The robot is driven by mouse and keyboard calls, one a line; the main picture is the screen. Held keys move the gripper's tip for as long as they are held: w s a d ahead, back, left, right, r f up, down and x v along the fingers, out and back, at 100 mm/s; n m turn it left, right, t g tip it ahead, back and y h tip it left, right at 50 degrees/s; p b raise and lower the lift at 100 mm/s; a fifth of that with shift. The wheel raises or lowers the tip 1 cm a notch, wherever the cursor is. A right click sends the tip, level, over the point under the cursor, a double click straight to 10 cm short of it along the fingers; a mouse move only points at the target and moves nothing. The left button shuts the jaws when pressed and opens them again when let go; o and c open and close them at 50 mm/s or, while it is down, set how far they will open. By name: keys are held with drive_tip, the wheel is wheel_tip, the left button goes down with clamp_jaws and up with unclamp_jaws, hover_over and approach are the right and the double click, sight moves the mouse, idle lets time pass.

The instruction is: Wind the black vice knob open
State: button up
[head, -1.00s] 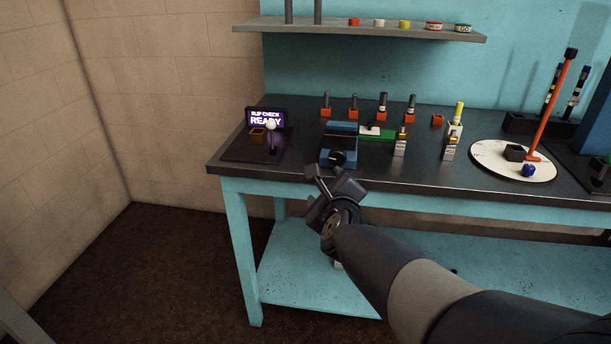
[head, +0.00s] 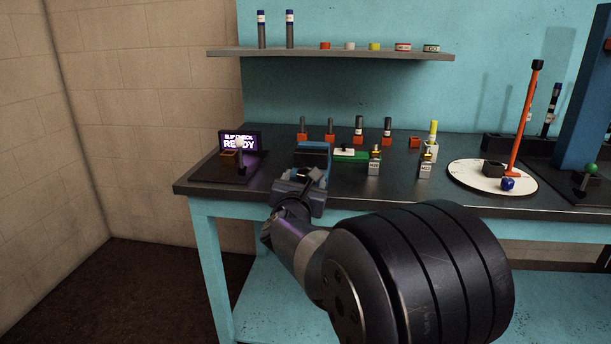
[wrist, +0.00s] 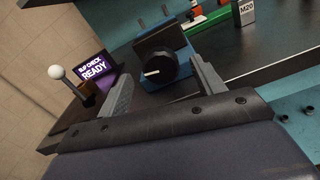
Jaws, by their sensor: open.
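The black vice knob (wrist: 159,69) has a white mark on its face and sits on the front of the blue vice (wrist: 160,40) in the wrist view. In the head view the vice (head: 313,150) stands near the bench's front edge, and my arm and gripper mostly hide its knob. My gripper (head: 300,180) is right in front of the vice. In the wrist view my gripper (wrist: 163,85) is open, with one finger left of the knob and one right of it. The fingers appear apart from the knob, with nothing held.
A "READY" screen (head: 241,141) and a white-balled lever (wrist: 57,73) stand left of the vice. A round white plate (head: 470,178) with an orange post lies farther right.

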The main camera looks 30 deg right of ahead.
drive_tip(key=shift+x, duration=2)
drive_tip(key=shift+c, duration=0.2)
drive_tip(key=c, duration=0.9)
